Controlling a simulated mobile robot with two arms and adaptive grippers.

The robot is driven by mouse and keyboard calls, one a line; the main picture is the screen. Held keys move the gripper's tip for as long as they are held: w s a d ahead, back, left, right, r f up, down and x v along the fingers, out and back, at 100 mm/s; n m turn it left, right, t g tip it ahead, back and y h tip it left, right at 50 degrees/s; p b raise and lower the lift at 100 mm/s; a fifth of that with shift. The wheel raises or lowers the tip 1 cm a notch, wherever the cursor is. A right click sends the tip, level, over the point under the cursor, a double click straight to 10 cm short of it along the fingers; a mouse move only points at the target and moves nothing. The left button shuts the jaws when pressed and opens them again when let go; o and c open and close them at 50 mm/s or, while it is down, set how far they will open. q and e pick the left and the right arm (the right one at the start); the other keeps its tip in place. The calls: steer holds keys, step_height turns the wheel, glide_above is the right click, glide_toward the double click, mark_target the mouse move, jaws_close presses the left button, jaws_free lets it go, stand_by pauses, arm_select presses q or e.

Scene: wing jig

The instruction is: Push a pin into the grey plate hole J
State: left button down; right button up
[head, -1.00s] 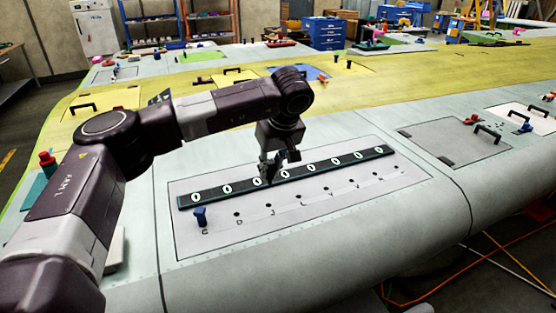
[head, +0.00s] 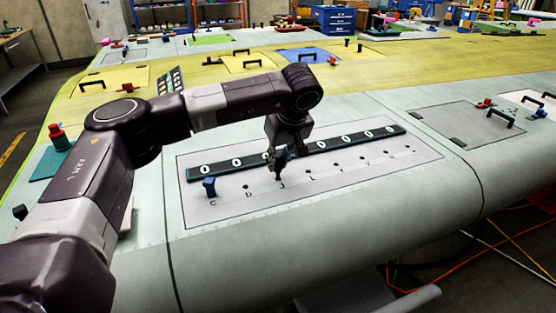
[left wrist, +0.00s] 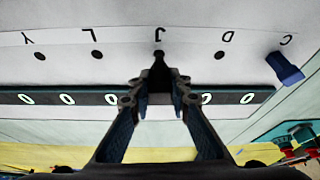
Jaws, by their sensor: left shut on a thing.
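The grey plate (head: 330,180) lies on the wing, with a row of lettered holes along it. My left gripper (head: 279,165) is over the plate at hole J, pointing down. In the left wrist view its fingers (left wrist: 159,80) are closed on a small dark pin (left wrist: 158,60), whose end is right at hole J, by the letter J (left wrist: 159,37). The pin hides the hole, and I cannot tell how deep it is in. A blue pin (head: 209,187) stands upright at hole C; it also shows in the left wrist view (left wrist: 287,70). My right gripper is not in view.
A dark strip with several white ovals (head: 235,168) runs along the plate just behind the holes. Holes D (left wrist: 220,55), L (left wrist: 97,54) and Y (left wrist: 40,56) look empty. Another grey panel (head: 455,130) with a black handle (head: 499,116) lies to the right.

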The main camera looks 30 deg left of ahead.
arm_select(q)
steer(key=shift+f, duration=0.35)
steer(key=shift+f+b, duration=0.8)
steer(key=shift+f, duration=0.25)
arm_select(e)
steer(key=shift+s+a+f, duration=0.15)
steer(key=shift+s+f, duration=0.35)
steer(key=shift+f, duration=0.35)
arm_select(q)
steer(key=c, duration=1.7)
jaws_free()
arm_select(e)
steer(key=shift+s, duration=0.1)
